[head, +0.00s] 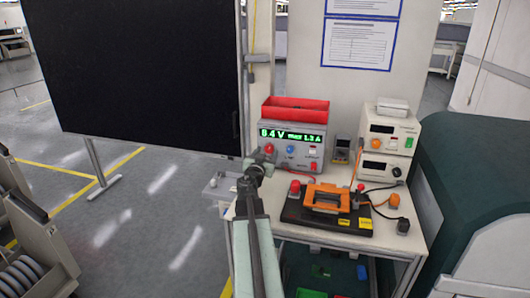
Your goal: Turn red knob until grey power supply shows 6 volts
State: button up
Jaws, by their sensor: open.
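The grey power supply (291,155) stands at the back left of the bench. Its green display (290,134) seems to read 6.4 V, though the first digit is small and hard to be sure of, with a smaller current figure beside it. The red knob (269,148) is at the left of its front panel, and a blue knob (290,150) is to its right. My gripper (266,157) is open, right in front of the red knob and partly overlapping its lower edge. I cannot tell whether the fingers touch the knob.
A red bin (295,110) sits on top of the supply. A black board with an orange handle (325,198) lies in front. A small meter (342,150) and stacked cream instruments (389,140) stand to the right. A dark panel (145,65) is at the left.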

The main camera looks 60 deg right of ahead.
jog(key=shift+x, duration=0.85)
jog(key=shift+s, duration=0.1)
